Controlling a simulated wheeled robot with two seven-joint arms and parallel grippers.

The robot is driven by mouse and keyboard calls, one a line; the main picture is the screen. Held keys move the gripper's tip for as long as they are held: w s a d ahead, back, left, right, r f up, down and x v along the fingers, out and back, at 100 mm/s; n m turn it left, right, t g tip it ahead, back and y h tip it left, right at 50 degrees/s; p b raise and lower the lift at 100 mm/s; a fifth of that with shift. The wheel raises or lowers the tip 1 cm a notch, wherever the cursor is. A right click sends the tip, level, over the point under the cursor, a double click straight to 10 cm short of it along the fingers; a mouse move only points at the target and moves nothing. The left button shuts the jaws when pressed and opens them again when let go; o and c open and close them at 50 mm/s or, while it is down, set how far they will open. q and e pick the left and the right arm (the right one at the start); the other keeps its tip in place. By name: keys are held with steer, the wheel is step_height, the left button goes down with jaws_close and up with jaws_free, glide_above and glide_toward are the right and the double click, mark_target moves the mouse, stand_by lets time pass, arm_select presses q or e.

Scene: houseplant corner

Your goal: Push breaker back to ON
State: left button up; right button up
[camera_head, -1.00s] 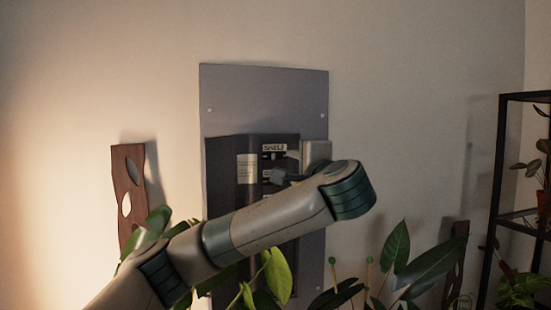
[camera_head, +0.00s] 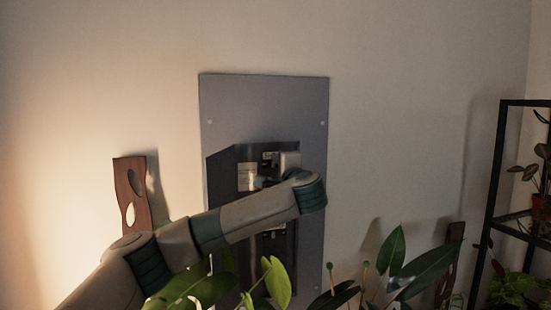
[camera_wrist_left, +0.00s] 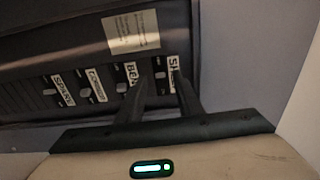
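The dark breaker box (camera_head: 222,185) is mounted on a grey-blue backing panel (camera_head: 262,105) on the wall. In the left wrist view the box (camera_wrist_left: 75,45) shows a row of small breaker switches with white labels, including the BENCH label (camera_wrist_left: 131,74) and a partly covered label starting "SH" (camera_wrist_left: 173,66). My left gripper (camera_head: 268,182) is at the box front, partly hidden by my own arm. In the left wrist view its two fingers (camera_wrist_left: 160,76) stand apart around the switch area by the "SH" label. Contact and that switch's position cannot be told. My right gripper is out of view.
Leafy plants (camera_head: 277,282) rise in front of the box's lower part, and more leaves (camera_head: 395,250) stand to the right. A brown wooden board with holes (camera_head: 124,185) is on the wall at left. A black shelf rack (camera_head: 490,200) stands at right.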

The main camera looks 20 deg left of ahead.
arm_select(q)
steer(key=shift+p+x, duration=0.35)
steer(key=shift+x, duration=0.65)
steer(key=shift+c, duration=0.4)
jaws_close()
